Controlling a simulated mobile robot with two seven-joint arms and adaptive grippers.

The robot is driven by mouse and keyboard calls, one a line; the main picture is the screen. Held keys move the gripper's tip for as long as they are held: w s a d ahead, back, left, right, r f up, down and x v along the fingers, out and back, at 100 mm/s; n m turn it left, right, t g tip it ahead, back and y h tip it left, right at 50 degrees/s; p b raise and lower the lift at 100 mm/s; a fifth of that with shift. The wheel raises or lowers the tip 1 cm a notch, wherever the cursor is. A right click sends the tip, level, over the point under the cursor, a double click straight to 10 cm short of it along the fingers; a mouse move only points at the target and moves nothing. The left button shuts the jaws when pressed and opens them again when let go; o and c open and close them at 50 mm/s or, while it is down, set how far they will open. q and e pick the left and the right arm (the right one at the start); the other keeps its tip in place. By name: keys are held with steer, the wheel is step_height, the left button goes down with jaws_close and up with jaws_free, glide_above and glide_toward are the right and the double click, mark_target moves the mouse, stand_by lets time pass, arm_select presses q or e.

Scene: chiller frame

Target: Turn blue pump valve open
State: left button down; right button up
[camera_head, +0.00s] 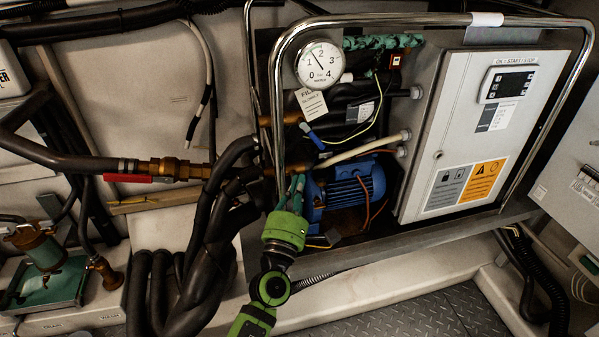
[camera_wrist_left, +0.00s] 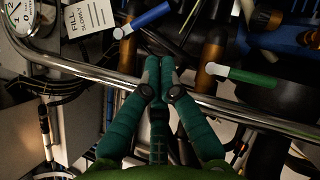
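The blue valve handle (camera_head: 313,138), a small lever with a pale tip, sits on the pipework beneath the gauge. In the left wrist view the blue handle (camera_wrist_left: 153,20) lies slanted, just beyond my fingertips and apart from them. My left gripper (camera_head: 291,188) is green with teal fingers and is below the blue handle, left of the blue pump motor (camera_head: 345,190). In the left wrist view the fingertips of my left gripper (camera_wrist_left: 160,66) are together, with nothing seen between them, in front of the metal rail. The right gripper is not in view.
A chrome rail (camera_head: 275,90) frames the unit; it crosses the left wrist view near my fingers. A green handle (camera_wrist_left: 240,78) sits to their right. A paper tag (camera_head: 311,102) hangs under the gauge (camera_head: 320,65). The grey control box (camera_head: 433,130) is right; black hoses (camera_head: 200,225) are left.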

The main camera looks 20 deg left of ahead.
mark_target(313, 136)
arm_select(q)
steer(key=x, duration=0.8)
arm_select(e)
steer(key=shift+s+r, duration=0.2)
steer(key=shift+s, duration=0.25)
arm_select(q)
steer(key=shift+w+a, duration=0.1)
